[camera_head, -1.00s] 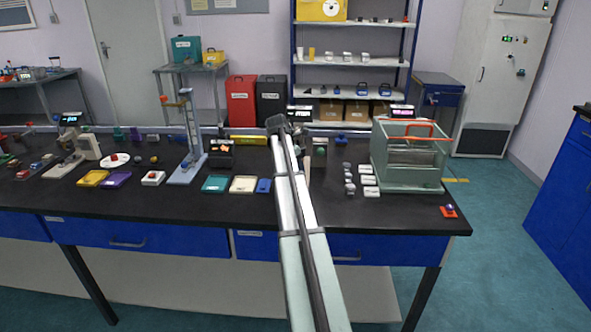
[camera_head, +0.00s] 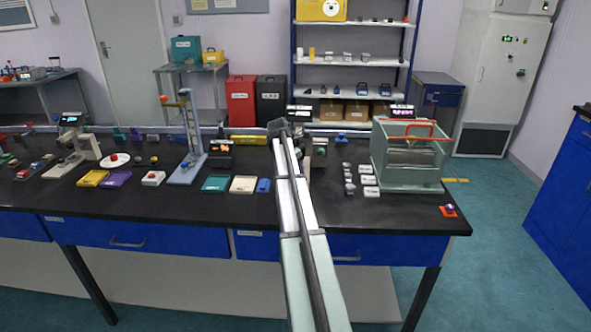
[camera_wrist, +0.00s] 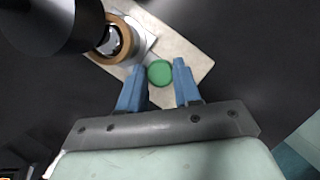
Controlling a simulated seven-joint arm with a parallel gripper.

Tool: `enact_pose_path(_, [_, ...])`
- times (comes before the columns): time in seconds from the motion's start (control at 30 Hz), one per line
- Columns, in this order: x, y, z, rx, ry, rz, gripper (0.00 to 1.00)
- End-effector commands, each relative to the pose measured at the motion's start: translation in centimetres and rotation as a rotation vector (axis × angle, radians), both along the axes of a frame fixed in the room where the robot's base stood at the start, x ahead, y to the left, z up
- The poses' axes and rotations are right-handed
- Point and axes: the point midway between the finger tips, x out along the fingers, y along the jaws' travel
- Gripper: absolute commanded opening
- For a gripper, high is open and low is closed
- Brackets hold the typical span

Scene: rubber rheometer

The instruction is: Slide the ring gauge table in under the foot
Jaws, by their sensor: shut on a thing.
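My gripper (camera_wrist: 158,78) has blue fingers, shut on a round green knob (camera_wrist: 160,72) in the wrist view. The knob lies over a beige base plate (camera_wrist: 190,48). Up and left of it, a brown ring with a shiny metal centre (camera_wrist: 122,42) sits on a silvery plate (camera_wrist: 145,40); this looks like the ring gauge table. A large dark cylinder (camera_wrist: 50,22), possibly the foot, covers the ring's left side. Any join between knob and ring plate is unclear. In the head view my arm hides the gripper and most of this instrument.
Teal (camera_head: 216,184) and cream (camera_head: 243,184) trays lie to the left. The bench front is mostly clear.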

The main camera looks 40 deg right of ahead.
Motion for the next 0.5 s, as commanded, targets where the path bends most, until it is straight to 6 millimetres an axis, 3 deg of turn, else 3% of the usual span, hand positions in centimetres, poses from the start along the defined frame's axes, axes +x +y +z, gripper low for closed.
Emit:
enact_pose_path(0.13, [0.00,-0.01,0.01,0.000,0.000,0.000,0.00])
enact_pose_path(0.5, [0.43,-0.40,0.04,0.000,0.000,0.000,0.00])
